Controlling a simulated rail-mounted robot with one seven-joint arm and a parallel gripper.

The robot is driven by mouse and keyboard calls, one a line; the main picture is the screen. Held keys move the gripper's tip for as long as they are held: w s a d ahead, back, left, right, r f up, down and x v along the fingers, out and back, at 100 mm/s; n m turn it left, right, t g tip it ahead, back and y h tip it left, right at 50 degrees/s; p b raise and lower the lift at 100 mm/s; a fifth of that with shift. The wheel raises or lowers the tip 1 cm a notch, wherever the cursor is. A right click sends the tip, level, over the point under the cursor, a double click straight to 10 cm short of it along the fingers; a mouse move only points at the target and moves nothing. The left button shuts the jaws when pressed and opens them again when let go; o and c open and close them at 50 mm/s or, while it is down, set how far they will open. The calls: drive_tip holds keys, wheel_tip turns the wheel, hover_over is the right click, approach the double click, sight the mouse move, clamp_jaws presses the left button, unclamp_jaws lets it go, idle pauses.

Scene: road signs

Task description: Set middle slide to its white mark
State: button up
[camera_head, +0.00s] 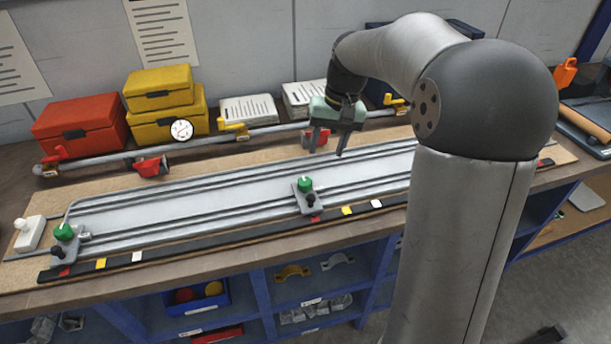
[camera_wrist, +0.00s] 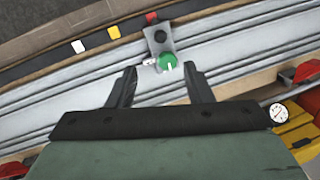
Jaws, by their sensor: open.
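The middle slide (camera_head: 306,200) is a grey plate with a green knob (camera_head: 305,183) on the silver rail track. It stands beside the red mark (camera_head: 315,219), with the yellow mark (camera_head: 347,211) and the white mark (camera_head: 377,204) to its right. In the wrist view the slide (camera_wrist: 159,42) is beside the red mark (camera_wrist: 151,17), and the white mark (camera_wrist: 79,46) is at left. My gripper (camera_head: 326,152) is open and empty above the track, behind the slide. In the wrist view the green knob (camera_wrist: 166,62) appears just ahead of the gap between the fingertips (camera_wrist: 161,77).
Another slide with a green knob (camera_head: 64,232) stands at the track's left end. My arm hides the track's right part. Boxes (camera_head: 165,109) stand at the back.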

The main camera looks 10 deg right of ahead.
sight(312, 195)
drive_tip(key=a+f, duration=0.1)
drive_tip(key=f, duration=0.4)
drive_tip(key=a+f+p, duration=0.1)
drive_tip(key=f, duration=0.5)
drive_tip(key=w+a+f+p, duration=0.1)
drive_tip(key=f, duration=0.4)
drive_tip(key=shift+w+f, duration=0.1)
drive_tip(key=shift+f, duration=0.3)
clamp_jaws()
